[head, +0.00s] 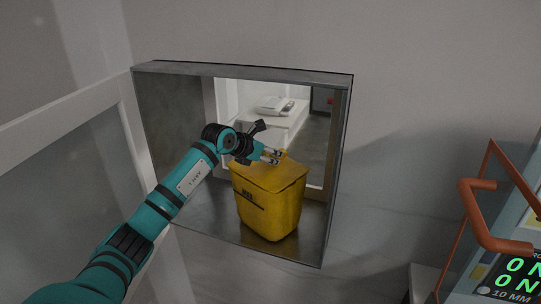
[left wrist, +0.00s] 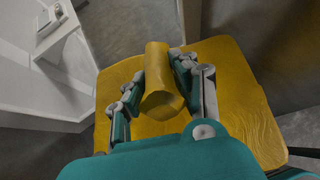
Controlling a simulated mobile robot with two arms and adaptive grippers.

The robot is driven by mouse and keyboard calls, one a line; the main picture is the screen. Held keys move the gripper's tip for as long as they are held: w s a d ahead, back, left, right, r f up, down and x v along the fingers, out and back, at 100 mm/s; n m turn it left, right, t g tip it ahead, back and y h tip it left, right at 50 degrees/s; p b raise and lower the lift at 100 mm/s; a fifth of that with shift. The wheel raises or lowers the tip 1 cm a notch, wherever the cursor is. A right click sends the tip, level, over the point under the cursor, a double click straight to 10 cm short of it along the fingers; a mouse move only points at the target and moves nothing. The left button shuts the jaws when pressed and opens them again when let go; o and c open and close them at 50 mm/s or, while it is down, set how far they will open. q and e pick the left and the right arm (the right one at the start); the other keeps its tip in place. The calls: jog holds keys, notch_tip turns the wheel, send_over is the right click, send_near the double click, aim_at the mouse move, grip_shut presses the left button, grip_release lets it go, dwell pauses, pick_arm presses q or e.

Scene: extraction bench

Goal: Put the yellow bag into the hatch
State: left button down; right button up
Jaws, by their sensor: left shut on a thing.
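The yellow bag (head: 270,198) is a boxy yellow container with a lid-like top and a dark label on its front. It is inside the hatch (head: 240,71), a grey metal frame set in the wall, and appears upright near the hatch floor. I cannot tell whether its base touches the floor. My left gripper (head: 273,156) reaches into the hatch from the left and is shut on the top of the bag. In the left wrist view, its fingers (left wrist: 155,85) close on both sides of a raised yellow neck on the bag (left wrist: 235,100). My right gripper is not in view.
The hatch's far side opens onto a room with a white bench (head: 272,122) and a pale device on it. A pale-framed glass door (head: 60,115) stands open at left. At right is a panel with green digits (head: 515,283) and an orange handle (head: 485,215).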

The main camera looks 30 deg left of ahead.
pick_arm(q)
jog(key=shift+a+f, duration=0.1)
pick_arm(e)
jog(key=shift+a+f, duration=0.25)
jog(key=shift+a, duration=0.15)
pick_arm(q)
jog(key=shift+f+b, duration=0.25)
jog(key=shift+b, duration=0.15)
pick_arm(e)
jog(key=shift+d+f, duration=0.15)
pick_arm(q)
jog(key=shift+f, duration=0.15)
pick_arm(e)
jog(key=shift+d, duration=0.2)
pick_arm(q)
jog(key=c, duration=1)
grip_release()
jog(key=shift+o, duration=0.2)
jog(key=shift+s+f, duration=0.1)
jog(key=shift+f, duration=0.05)
notch_tip(320, 180, up, 10)
jog(key=shift+r, duration=0.15)
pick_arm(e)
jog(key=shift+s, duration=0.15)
